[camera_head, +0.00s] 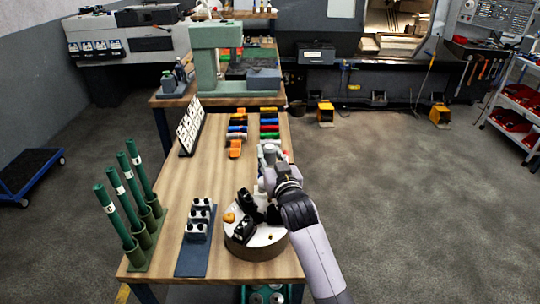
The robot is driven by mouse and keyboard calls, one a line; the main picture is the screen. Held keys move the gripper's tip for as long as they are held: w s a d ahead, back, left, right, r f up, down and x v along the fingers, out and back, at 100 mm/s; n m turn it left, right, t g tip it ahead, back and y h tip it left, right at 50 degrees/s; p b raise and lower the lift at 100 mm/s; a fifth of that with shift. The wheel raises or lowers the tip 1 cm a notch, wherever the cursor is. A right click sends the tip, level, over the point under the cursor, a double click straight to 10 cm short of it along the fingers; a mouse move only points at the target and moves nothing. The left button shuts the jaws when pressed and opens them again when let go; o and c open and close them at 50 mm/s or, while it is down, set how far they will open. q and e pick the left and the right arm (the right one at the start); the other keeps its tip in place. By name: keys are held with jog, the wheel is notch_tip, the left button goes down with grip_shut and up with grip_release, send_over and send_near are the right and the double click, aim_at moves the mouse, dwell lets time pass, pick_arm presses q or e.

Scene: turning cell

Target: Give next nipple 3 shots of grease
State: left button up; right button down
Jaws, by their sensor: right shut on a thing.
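A round drum-like part (236,249) with a pale top stands at the front right of the wooden bench. A small orange piece (229,217) and a small brass-coloured nub (270,237), perhaps a nipple, sit on its top. My right gripper (250,212) is over this top, shut on a dark object (244,231) that is partly hidden by the fingers and wrist. I cannot tell whether that object touches a nipple. Several green tubes (130,191) with white bands lean in a green holder at the bench's left front. My left gripper is not in view.
A dark blue plate with grey blocks (198,218) lies between the tubes and the drum. A white card stand (190,127) and rows of coloured pieces (269,127) are farther back. A green press (207,66) stands behind. Bare wood (205,170) lies mid-bench.

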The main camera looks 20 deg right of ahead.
jog(key=shift+r, duration=0.1)
dwell(0.7)
jog(key=shift+f+b, duration=0.5)
jog(key=shift+f, duration=0.85)
jog(key=shift+r, duration=0.15)
dwell(0.6)
jog(key=shift+r+p, duration=0.8)
jog(key=shift+p, duration=0.1)
jog(key=shift+r, duration=0.1)
jog(key=shift+f+b, duration=0.5)
jog(key=shift+f, duration=0.55)
dwell(0.5)
jog(key=shift+r+p, duration=0.25)
jog(key=shift+p, duration=0.05)
jog(key=shift+r+p, duration=0.6)
jog(key=shift+r, duration=0.2)
